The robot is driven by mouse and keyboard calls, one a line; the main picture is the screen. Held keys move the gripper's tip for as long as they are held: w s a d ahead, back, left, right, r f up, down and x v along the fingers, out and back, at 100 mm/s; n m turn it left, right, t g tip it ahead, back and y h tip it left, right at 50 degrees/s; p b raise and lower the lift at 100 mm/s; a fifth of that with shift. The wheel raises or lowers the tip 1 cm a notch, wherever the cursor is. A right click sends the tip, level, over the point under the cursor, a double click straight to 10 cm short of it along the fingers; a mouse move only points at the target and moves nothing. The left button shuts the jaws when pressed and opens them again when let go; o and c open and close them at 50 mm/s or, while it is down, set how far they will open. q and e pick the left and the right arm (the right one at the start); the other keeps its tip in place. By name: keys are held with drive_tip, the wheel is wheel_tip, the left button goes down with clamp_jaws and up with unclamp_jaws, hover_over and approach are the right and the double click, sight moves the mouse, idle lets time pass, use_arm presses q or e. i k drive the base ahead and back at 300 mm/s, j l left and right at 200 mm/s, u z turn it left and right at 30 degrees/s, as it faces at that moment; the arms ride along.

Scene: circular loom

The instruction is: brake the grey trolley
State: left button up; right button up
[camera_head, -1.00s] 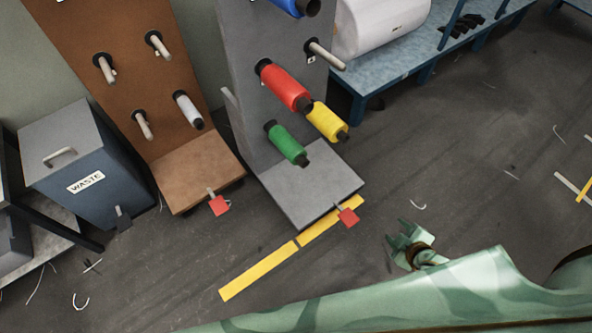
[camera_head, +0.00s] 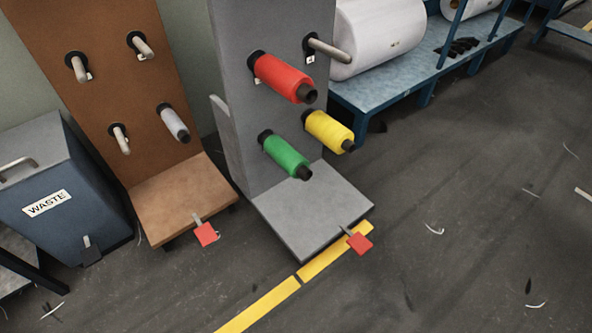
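The grey trolley (camera_head: 313,207) stands in the middle of the head view, an upright grey panel on a flat grey base. A red spool (camera_head: 282,77), a yellow spool (camera_head: 329,131) and a green spool (camera_head: 285,156) sit on its pegs; another peg (camera_head: 329,50) at its upper right is bare. A red brake pedal (camera_head: 359,244) on a short metal lever sticks out from the base's front edge, above the yellow floor line. I cannot tell whether the pedal is up or pressed. Neither of my grippers is in view.
A brown trolley (camera_head: 180,201) with its own red pedal (camera_head: 206,234) stands to the left, beside a blue waste bin (camera_head: 62,205). A blue bench (camera_head: 405,88) with white rolls and black gloves (camera_head: 457,48) is behind right. The floor at right is open, with thread scraps.

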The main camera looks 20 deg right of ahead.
sight(358, 242)
drive_tip(key=z, duration=1)
drive_tip(key=i+u, duration=0.25)
drive_tip(key=i, duration=0.15)
drive_tip(key=i+l+u, duration=0.25)
drive_tip(key=i, duration=0.15)
